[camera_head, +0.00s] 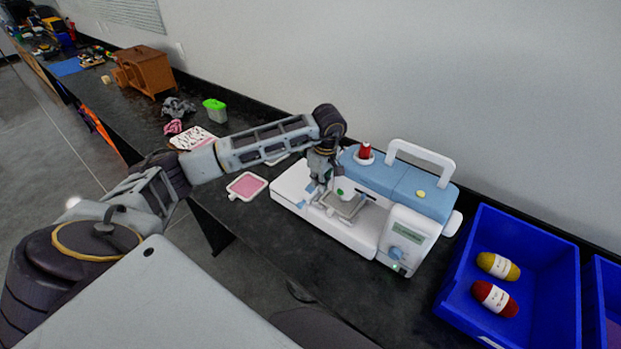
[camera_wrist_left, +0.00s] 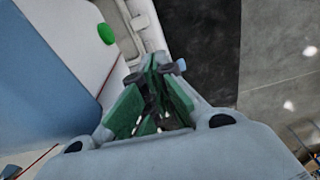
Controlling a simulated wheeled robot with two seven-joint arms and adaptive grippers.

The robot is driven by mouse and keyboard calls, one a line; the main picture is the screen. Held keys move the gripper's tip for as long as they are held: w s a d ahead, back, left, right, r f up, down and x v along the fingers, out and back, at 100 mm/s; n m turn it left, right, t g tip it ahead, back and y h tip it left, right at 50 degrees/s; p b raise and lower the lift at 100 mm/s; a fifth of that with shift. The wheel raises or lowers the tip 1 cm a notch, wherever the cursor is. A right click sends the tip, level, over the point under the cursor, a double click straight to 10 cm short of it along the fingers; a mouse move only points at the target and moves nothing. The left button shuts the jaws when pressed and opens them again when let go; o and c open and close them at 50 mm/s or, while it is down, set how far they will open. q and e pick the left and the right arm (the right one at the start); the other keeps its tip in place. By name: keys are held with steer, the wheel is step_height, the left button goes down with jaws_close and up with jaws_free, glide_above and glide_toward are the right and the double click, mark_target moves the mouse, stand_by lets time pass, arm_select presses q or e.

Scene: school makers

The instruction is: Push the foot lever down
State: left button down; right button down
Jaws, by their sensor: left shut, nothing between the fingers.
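The white and light-blue sewing machine (camera_head: 410,212) stands on the dark bench. My left gripper (camera_head: 321,186) is shut and empty, pointing down at the needle end of the machine, close to its head. In the left wrist view, the green fingers (camera_wrist_left: 155,75) meet at their tips beside the machine. A small light-blue piece (camera_wrist_left: 181,65) shows right beside the fingertips; it may be the foot lever, and I cannot tell if they touch. A round green button (camera_wrist_left: 107,34) is on the machine's white face. The foot itself is hidden. My right gripper is not in view.
A blue bin (camera_head: 552,290) with yellow and red yarn stands right of the machine. A pink square pad (camera_head: 246,186) lies to its left. A red spool (camera_head: 365,152) and a carrying handle (camera_head: 425,155) rise from its top. A wall runs behind.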

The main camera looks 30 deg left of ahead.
arm_select(q)
step_height(320, 180, up, 12)
steer(key=d, duration=0.1)
stand_by(1.0)
steer(key=shift+s+d+f, duration=0.1)
steer(key=shift+s, duration=0.05)
stand_by(0.5)
